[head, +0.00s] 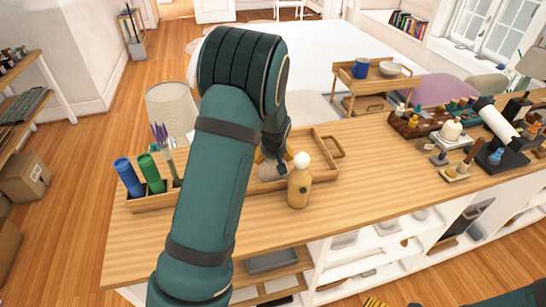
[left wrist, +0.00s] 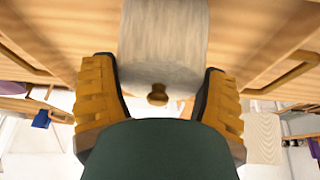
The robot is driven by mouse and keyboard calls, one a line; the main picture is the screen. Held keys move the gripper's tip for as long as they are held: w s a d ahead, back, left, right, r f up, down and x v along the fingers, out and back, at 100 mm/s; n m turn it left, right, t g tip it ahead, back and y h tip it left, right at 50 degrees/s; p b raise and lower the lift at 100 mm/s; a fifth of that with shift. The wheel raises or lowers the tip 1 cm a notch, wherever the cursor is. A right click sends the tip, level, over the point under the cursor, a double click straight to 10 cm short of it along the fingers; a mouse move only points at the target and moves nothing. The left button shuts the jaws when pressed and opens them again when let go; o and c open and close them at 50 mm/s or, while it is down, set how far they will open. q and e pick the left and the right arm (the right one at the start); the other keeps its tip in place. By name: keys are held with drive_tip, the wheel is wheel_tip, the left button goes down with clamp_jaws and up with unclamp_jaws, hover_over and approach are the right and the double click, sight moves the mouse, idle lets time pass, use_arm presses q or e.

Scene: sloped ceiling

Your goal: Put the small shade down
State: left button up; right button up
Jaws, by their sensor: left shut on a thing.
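The small shade (left wrist: 165,40) is pale grey with a brass knob (left wrist: 157,95), and it sits between the yellow fingers of my left gripper (left wrist: 162,72). My left gripper is shut on it. In the head view my arm hides most of the left gripper (head: 268,155), and only a pale bit of the shade (head: 270,171) shows. It is at or just over the wooden tray (head: 322,133) on the counter; I cannot tell if it touches. The yellow fingers of my right gripper (head: 375,302) are cut off at the bottom edge.
A wooden bottle with a white cap (head: 299,185) stands close to the shade. Blue (head: 129,178) and green (head: 151,173) cylinders stand in a wooden holder at left. A larger cream lampshade (head: 170,105) is behind the counter. The counter (head: 375,160) is bare right of the bottle.

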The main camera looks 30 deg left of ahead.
use_arm(q)
drive_tip(key=shift+f, duration=0.35)
drive_tip(key=o, duration=1.1)
drive_tip(key=shift+o, duration=0.2)
drive_tip(key=shift+r, duration=0.2)
drive_tip(key=shift+r, duration=0.3)
drive_tip(key=p+v, duration=0.2)
drive_tip(key=v, duration=0.9)
drive_tip(key=shift+r+p, duration=0.35)
drive_tip(key=shift+s, duration=0.1)
